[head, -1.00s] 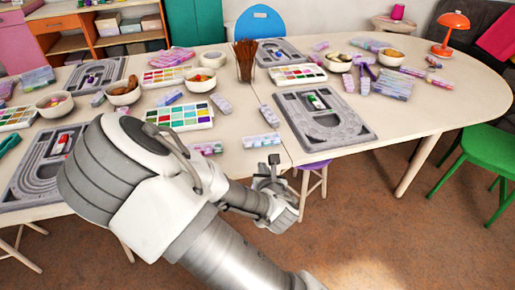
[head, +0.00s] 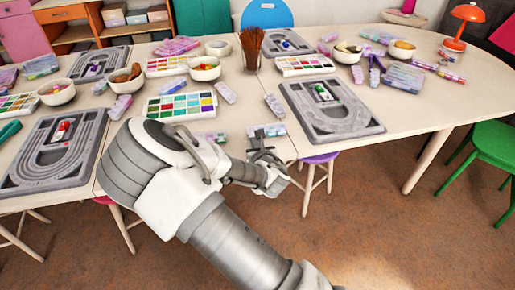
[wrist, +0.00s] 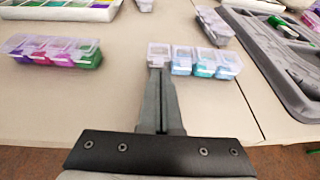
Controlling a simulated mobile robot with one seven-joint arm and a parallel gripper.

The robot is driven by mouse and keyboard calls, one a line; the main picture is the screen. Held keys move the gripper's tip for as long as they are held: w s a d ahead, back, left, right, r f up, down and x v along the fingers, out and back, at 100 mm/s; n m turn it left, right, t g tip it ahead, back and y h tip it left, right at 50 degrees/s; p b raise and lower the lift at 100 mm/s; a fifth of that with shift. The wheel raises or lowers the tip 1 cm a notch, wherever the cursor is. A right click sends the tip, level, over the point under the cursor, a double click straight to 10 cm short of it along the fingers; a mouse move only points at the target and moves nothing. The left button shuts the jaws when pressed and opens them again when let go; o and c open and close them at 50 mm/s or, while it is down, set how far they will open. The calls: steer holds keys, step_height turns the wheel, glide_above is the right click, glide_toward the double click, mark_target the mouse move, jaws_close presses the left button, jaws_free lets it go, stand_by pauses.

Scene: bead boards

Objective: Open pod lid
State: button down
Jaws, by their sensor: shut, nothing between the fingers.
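A clear pod strip (wrist: 203,62) with blue and teal compartments lies near the table's front edge in the wrist view. Its leftmost compartment (wrist: 158,52) looks pale or clear. My gripper (wrist: 157,72) is shut and empty, with its fingertips at the front of that leftmost compartment. I cannot tell whether they touch it. In the head view, the same strip (head: 267,130) is just beyond my gripper (head: 262,145). A second pod strip (wrist: 55,50), with green, purple and pink compartments, lies to the left. The lids I can make out look closed.
A grey bead board (head: 345,130) lies to the right, its edge close in the wrist view (wrist: 270,85). Another pod strip (wrist: 214,25) lies behind the blue one. A colour tray (head: 180,105) sits behind left. Table surface between the two near strips is clear.

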steer(key=shift+w, duration=0.15)
stand_by(0.3)
steer(key=shift+r+p, duration=0.3)
steer(key=shift+p, duration=0.4)
steer(key=shift+g, duration=0.5)
steer(key=shift+r+g+h+p, duration=0.35)
steer(key=shift+g+p, duration=0.65)
steer(key=shift+p, duration=0.8)
